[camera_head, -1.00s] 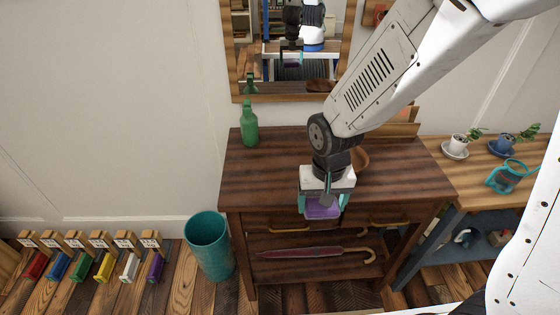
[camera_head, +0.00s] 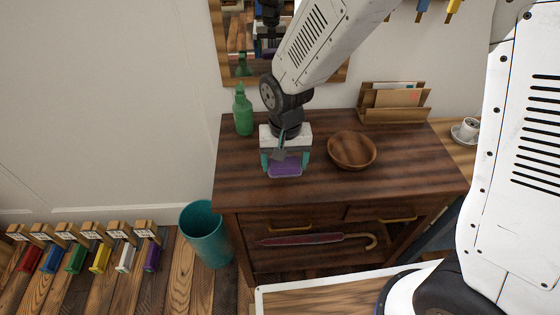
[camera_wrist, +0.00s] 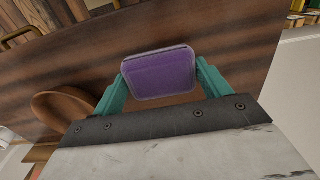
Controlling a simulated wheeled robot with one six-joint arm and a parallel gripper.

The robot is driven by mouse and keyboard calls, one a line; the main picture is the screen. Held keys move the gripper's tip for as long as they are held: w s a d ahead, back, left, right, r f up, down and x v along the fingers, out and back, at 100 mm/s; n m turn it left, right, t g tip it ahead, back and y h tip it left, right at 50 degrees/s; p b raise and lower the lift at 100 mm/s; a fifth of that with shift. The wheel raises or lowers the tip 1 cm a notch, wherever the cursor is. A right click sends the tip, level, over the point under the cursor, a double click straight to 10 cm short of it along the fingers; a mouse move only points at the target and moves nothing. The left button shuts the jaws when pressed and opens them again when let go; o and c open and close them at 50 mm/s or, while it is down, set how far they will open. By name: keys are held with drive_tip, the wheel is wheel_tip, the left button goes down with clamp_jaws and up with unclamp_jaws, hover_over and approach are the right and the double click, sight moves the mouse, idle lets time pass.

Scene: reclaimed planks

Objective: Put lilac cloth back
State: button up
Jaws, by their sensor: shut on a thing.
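The lilac cloth (camera_head: 286,168) is a folded purple pad with a paler edge. My gripper (camera_head: 285,162) is shut on it, with its teal fingers at the two sides of the cloth. The cloth is held over the dark wooden cabinet's top (camera_head: 400,180); I cannot tell how far above the top it is. In the wrist view the cloth (camera_wrist: 158,73) sits between both fingertips. At the lower left, a row of small wooden stands with coloured pieces, one of them purple (camera_head: 152,257), is on the floor.
A green spray bottle (camera_head: 243,112) stands at the cabinet's back left. A wooden bowl (camera_head: 352,150) is right of my gripper, and a letter rack (camera_head: 395,103) is behind it. A teal bin (camera_head: 206,236) stands left of the cabinet. An umbrella (camera_head: 318,240) lies on the shelf below.

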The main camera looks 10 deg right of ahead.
sight(282, 168)
drive_tip(key=shift+w+a, duration=0.2)
drive_tip(key=shift+w, duration=0.1)
drive_tip(key=shift+w+f, duration=0.15)
drive_tip(key=shift+f, duration=0.75)
drive_tip(key=shift+w+f, duration=0.1)
drive_tip(key=shift+f, duration=0.8)
drive_tip(key=shift+a+f, duration=0.1)
drive_tip(key=o, duration=1.1)
